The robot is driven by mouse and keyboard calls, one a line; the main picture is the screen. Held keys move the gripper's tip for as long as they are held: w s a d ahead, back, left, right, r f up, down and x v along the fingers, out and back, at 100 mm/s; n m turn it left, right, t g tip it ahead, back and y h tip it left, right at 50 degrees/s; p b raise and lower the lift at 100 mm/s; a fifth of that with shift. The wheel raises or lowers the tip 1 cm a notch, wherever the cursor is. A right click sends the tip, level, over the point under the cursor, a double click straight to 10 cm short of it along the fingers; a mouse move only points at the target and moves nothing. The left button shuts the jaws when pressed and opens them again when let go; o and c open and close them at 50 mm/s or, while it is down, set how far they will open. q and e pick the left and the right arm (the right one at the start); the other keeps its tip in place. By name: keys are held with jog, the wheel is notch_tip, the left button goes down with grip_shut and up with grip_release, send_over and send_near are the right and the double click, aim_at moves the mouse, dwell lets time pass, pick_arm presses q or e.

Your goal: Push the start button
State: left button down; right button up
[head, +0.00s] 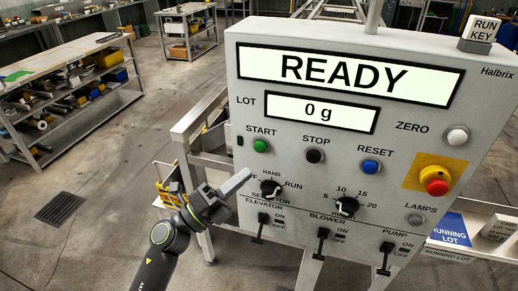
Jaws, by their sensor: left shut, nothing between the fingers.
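The green START button (260,146) is on the upper left of the grey control panel (215,150), under the word START. My left gripper (238,182) is in front of the panel's left edge, below and slightly left of the button. Its fingers are closed together with nothing between them, and they point up and right. The fingertips appear apart from the button. My right gripper is not in view.
Nearby are the black STOP button (315,156), blue RESET button (370,167), selector knob (271,189), blower knob (346,207) and red emergency button (437,187). Elevator, blower and pump switches line the bottom. A shelf bench (75,52) stands at the far left; the floor between is open.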

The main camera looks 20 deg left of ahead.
aim_at(264, 146)
pick_arm(q)
jog(key=w+b, duration=0.1)
jog(key=w, duration=0.5)
jog(key=shift+w+d, duration=0.15)
jog(key=shift+w, duration=0.1)
dwell(1.8)
jog(key=shift+w, duration=0.45)
jog(key=shift+w, duration=0.45)
dwell(0.6)
dwell(0.3)
jog(key=shift+s, duration=0.95)
